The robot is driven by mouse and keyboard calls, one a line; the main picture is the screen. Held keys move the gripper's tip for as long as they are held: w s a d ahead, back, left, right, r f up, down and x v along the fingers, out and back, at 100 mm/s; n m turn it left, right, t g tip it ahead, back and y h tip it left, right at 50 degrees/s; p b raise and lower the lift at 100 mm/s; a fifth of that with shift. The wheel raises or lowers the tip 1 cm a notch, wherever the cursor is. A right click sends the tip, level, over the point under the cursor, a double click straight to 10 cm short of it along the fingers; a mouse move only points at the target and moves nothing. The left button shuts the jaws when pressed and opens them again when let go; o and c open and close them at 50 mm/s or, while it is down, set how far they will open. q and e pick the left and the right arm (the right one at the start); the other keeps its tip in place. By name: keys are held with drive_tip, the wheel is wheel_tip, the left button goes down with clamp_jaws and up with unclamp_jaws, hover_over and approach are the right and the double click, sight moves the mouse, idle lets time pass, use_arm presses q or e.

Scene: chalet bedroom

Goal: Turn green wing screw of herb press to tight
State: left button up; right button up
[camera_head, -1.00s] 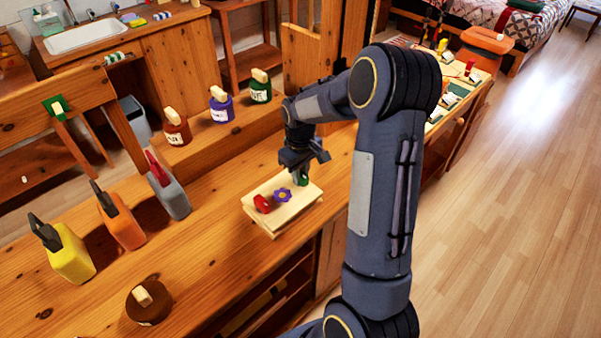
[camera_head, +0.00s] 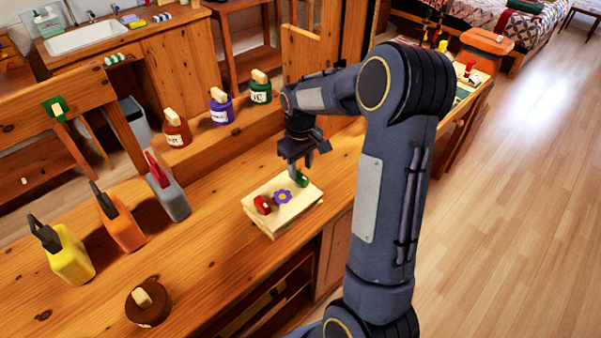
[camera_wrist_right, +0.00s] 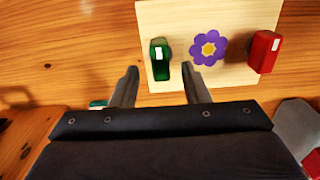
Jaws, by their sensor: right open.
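The herb press is a pale wooden block (camera_head: 284,216) on the wooden bench, with a purple flower on top. Its green wing screw (camera_head: 302,178) stands at the right end in the head view, and its red wing screw (camera_head: 263,204) at the left end. My right gripper (camera_head: 298,170) hangs just above the green screw, open. In the right wrist view, the green wing screw (camera_wrist_right: 160,58) lies ahead of and between the two fingers of my right gripper (camera_wrist_right: 162,84), which are apart and do not touch it. My left gripper is not in view.
Red-brown (camera_head: 176,130), purple (camera_head: 221,108) and green (camera_head: 260,88) jars stand on a raised ledge behind. Yellow (camera_head: 70,255), orange (camera_head: 122,226) and grey (camera_head: 170,195) bottles stand left, a round brown object (camera_head: 148,306) in front. The bench between is clear.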

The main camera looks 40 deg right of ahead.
sight(300, 175)
drive_tip(key=shift+r, duration=2.25)
drive_tip(key=s+a+r+m+t+y, duration=0.1)
drive_tip(key=s+a+r+t+y, duration=0.15)
drive_tip(key=s+a+r, duration=0.6)
drive_tip(key=s+a+f+m+t+y, duration=0.1)
drive_tip(key=s+a+f+t, duration=0.2)
drive_tip(key=s+a, duration=0.6)
drive_tip(key=s, duration=0.4)
drive_tip(key=shift+s+m, duration=0.15)
drive_tip(key=shift+m, duration=0.15)
